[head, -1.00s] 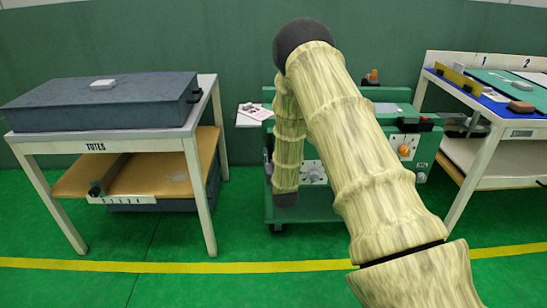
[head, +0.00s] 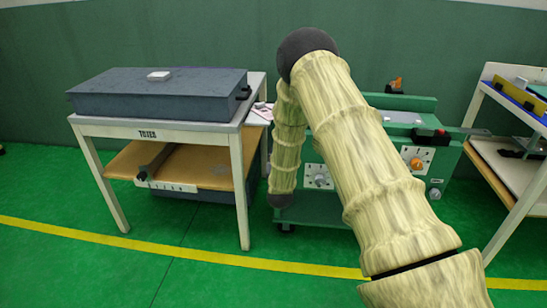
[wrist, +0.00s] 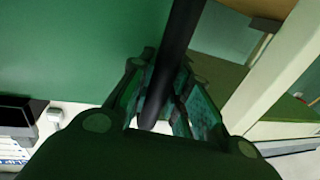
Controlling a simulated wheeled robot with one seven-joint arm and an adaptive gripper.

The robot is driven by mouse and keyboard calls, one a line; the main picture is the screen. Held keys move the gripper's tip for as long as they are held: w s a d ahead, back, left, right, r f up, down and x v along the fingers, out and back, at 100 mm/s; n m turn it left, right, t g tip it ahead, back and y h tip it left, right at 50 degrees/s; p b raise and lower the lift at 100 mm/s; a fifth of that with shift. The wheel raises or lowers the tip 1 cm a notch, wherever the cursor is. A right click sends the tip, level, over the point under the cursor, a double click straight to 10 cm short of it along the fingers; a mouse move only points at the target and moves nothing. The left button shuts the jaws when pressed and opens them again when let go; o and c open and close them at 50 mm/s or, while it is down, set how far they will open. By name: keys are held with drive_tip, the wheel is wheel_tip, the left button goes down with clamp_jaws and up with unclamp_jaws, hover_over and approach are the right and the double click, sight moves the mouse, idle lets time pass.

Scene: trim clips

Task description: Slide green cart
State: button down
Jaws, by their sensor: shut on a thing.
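The green cart (head: 405,190) stands behind my arm in the head view, with white dial plates on its front. Its left end is close to the right end of the totes table, and my arm covers much of its left part. In the wrist view my gripper (wrist: 163,75) is shut on a dark round bar (wrist: 179,35), which runs between the fingers beside a green panel (wrist: 80,45). The bar looks like the cart's handle. The fingertips are hidden in the head view.
The totes table (head: 190,134) bears a dark grey box (head: 150,103) left of the cart. Another table (head: 507,105) stands at the right edge, with a gap of floor beside the cart. A yellow line (head: 210,257) crosses the open green floor in front.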

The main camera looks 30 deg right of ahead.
drive_tip(key=shift+w+a, duration=0.1)
drive_tip(key=shift+a, duration=0.1)
drive_tip(key=c, duration=1.3)
unclamp_jaws()
drive_tip(key=shift+w+a, duration=0.15)
drive_tip(key=shift+d, duration=0.2)
drive_tip(key=v, duration=1.2)
